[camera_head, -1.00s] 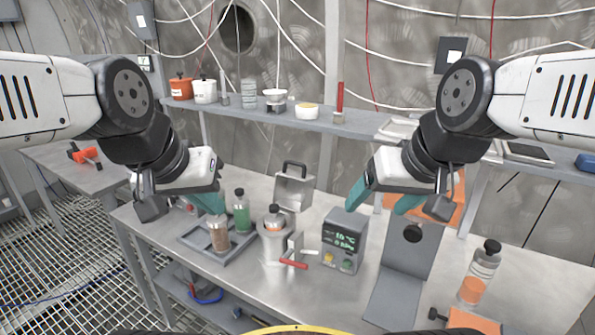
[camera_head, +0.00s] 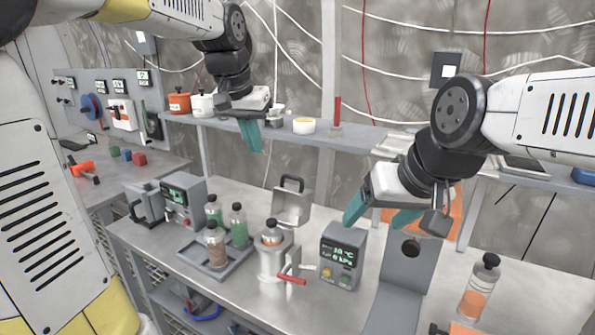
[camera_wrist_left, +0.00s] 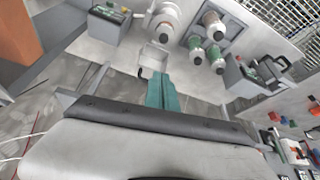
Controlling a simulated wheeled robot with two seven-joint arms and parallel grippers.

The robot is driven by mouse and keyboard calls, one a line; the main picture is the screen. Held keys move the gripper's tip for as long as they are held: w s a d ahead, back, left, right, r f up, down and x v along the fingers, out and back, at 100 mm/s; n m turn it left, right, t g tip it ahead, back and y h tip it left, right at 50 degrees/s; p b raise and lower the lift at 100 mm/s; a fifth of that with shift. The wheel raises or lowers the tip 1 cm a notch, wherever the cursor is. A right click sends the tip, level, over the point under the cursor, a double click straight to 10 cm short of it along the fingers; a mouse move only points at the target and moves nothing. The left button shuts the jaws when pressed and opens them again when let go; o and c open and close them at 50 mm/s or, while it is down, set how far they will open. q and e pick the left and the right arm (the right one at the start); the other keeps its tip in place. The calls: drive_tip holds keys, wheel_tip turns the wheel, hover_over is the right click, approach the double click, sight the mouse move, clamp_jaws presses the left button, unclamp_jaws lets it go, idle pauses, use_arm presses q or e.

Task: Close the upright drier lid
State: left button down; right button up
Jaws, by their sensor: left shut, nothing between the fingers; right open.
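The drier (camera_head: 275,258) is a grey cylindrical vessel on the bench, with a dark-capped bottle (camera_head: 271,235) in its mouth. Its square grey lid (camera_head: 292,207) with a dark handle stands upright behind the mouth. The lid also shows in the left wrist view (camera_wrist_left: 153,57), beyond the fingertips. My left gripper (camera_head: 251,138) is shut and empty, with teal fingers pointing down, above and behind the lid near the shelf, apart from it. Its fingers show in the left wrist view (camera_wrist_left: 162,92). My right gripper (camera_head: 378,217) is open and empty, right of the lid above the display box.
A display box (camera_head: 343,257) stands right of the drier, and a red-handled lever (camera_head: 292,280) sticks out at its front. A tray (camera_head: 203,262) with several bottles is to the left. The shelf (camera_head: 355,131) with jars runs behind. A grey stand (camera_head: 408,265) is at right.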

use_arm(q)
drive_tip(key=w+d+f+m, duration=0.15)
drive_tip(key=w+d, duration=0.25)
drive_tip(key=w, duration=0.4)
drive_tip(key=g, duration=0.1)
hover_over(298, 189)
drive_tip(key=shift+m, duration=0.35)
drive_tip(key=f, duration=1.3)
drive_tip(key=shift+w+d+f, duration=0.1)
drive_tip(key=shift+w+f, duration=0.1)
drive_tip(key=shift+f, duration=0.15)
drive_tip(key=shift+s+r, duration=0.1)
